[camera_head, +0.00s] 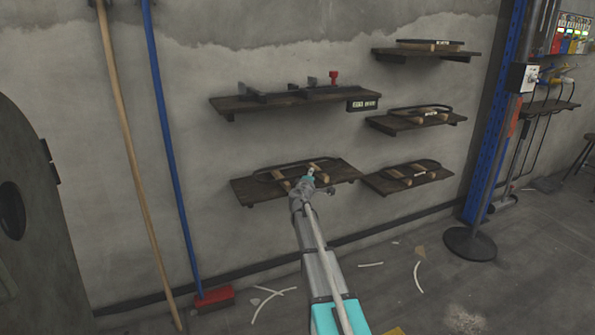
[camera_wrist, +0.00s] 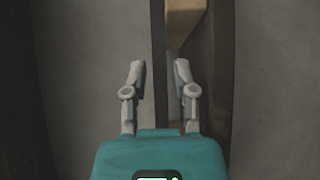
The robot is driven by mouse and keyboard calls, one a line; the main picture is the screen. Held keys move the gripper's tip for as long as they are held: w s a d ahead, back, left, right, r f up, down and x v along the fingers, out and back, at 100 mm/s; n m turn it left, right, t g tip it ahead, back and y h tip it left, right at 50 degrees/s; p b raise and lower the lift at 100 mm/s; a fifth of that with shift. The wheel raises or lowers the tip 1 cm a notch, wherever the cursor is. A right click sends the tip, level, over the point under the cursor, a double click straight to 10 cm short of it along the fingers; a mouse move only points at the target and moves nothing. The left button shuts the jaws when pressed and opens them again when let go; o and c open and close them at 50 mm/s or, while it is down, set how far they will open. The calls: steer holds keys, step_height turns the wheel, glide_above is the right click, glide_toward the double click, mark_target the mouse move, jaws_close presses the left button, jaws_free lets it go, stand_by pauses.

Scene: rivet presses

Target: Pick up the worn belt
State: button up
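A dark belt (camera_head: 290,165) lies looped around wooden blocks on the lower left wall shelf (camera_head: 250,191). My gripper (camera_head: 308,178) is at this shelf's front, partly covering the belt and blocks. In the wrist view my gripper (camera_wrist: 158,70) has its two fingers spread apart. A narrow dark strip (camera_wrist: 158,45) runs between them; I cannot tell whether it is belt or shelf edge. A wooden block (camera_wrist: 185,20) shows just beyond the right finger. Other dark belts lie on the middle right shelf (camera_head: 430,109) and lower right shelf (camera_head: 425,162). Wear on any belt is too small to tell.
A shelf with metal parts and a red piece (camera_head: 333,77) hangs directly above. Another shelf (camera_head: 460,56) is at upper right. A blue pole (camera_head: 165,130) and a wooden pole (camera_head: 130,150) lean at left. A round-based stand (camera_head: 470,243) is at right. Pale strips (camera_head: 370,264) lie on the floor.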

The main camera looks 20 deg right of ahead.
steer(key=shift+x, duration=1.05)
jaws_close()
